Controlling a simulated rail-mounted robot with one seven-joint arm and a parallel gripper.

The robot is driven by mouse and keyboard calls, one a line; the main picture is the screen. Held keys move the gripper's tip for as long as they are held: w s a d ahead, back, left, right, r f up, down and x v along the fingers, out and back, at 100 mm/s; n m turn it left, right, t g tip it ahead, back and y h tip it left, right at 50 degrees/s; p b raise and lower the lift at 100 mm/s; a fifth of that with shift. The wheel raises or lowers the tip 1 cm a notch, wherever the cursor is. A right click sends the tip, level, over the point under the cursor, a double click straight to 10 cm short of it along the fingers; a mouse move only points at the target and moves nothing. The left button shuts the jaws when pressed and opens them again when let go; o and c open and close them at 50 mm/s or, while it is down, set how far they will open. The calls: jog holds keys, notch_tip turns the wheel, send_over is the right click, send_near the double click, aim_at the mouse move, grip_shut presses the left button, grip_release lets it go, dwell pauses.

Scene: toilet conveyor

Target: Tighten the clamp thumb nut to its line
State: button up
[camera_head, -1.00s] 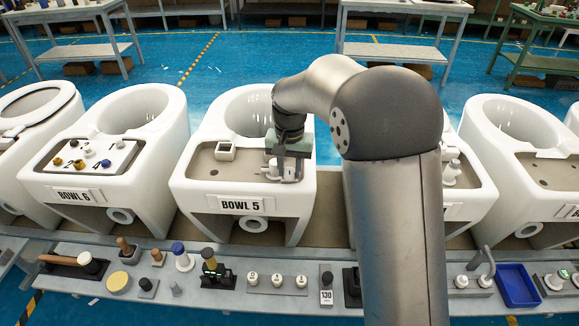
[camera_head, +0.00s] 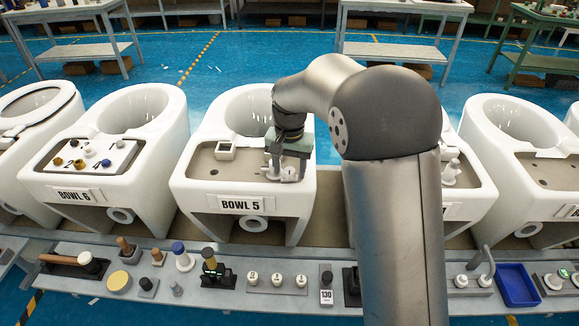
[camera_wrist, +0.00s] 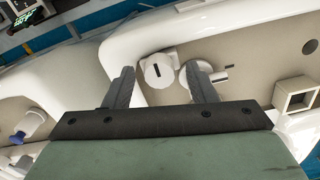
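A round white knob (camera_wrist: 158,71) with a black line on its top, apparently the thumb nut, sits on the deck of the bowl marked BOWL 5 (camera_head: 241,203). Beside it to the right in the wrist view is a white round part (camera_wrist: 207,74) with a short dark mark (camera_wrist: 229,67). My gripper (camera_wrist: 163,72) is open, its fingers apart on either side of the knob with gaps showing. I cannot tell how deep the fingertips reach. In the head view my gripper (camera_head: 287,168) hangs low over the right side of the deck and partly hides the white parts.
A small square white box (camera_head: 225,151) stands on the same deck to the left. The white bowl rim curves close by. A grey shelf (camera_head: 215,297) in front holds several tools, and a blue tray (camera_head: 517,286) lies at its right.

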aim_at(290, 170)
notch_tip(290, 170, up, 18)
jog(key=shift+f, duration=0.25)
dwell(0.5)
